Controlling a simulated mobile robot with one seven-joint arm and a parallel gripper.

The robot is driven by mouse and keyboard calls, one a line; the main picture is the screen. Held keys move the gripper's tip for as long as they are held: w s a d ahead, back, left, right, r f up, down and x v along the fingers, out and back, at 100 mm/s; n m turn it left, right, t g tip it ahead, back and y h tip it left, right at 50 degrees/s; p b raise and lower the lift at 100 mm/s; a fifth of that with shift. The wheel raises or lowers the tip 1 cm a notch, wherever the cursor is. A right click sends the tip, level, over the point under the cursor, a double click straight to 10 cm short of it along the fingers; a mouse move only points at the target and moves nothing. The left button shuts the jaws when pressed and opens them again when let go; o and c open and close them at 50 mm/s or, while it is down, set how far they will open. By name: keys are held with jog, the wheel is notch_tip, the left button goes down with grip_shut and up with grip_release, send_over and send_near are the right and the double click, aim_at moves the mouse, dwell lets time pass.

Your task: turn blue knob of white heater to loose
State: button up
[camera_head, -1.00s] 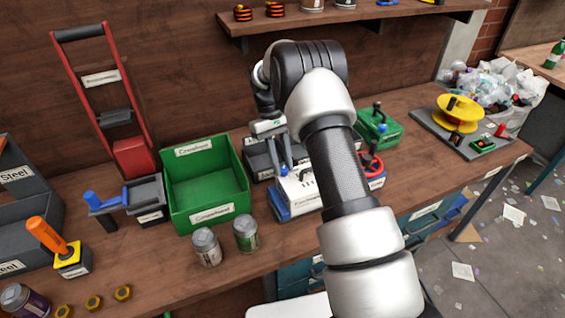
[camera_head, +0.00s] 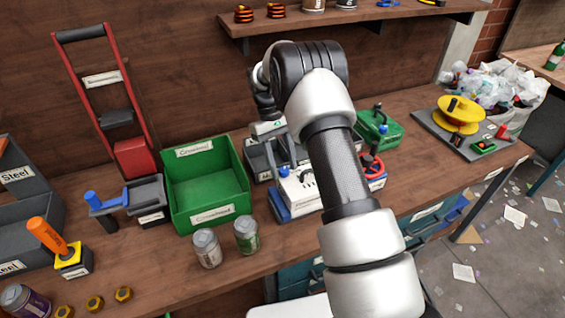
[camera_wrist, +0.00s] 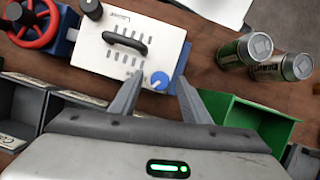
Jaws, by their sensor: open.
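The white heater (camera_wrist: 130,45) lies under my gripper in the wrist view, with a black handle, vent slots and blue end parts. Its blue knob (camera_wrist: 159,80) is a round dial near the blue end, just beyond and between the fingertips. My gripper (camera_wrist: 157,86) is open, its two fingers apart and empty. Whether a fingertip touches the heater I cannot tell. In the head view the heater (camera_head: 301,190) stands on the bench, partly hidden by my arm, and the gripper (camera_head: 278,160) points down over its left end.
A green bin (camera_head: 207,217) and two cans (camera_head: 207,248) stand left of the heater. A red valve wheel (camera_wrist: 34,22) is beside it. Dark bins (camera_head: 262,170) are behind, and a green box (camera_head: 378,127) is to the right.

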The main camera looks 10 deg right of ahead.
jog(key=shift+r, duration=0.1)
jog(key=p+v, duration=0.3)
jog(key=v, duration=1.4)
jog(key=shift+r, duration=0.2)
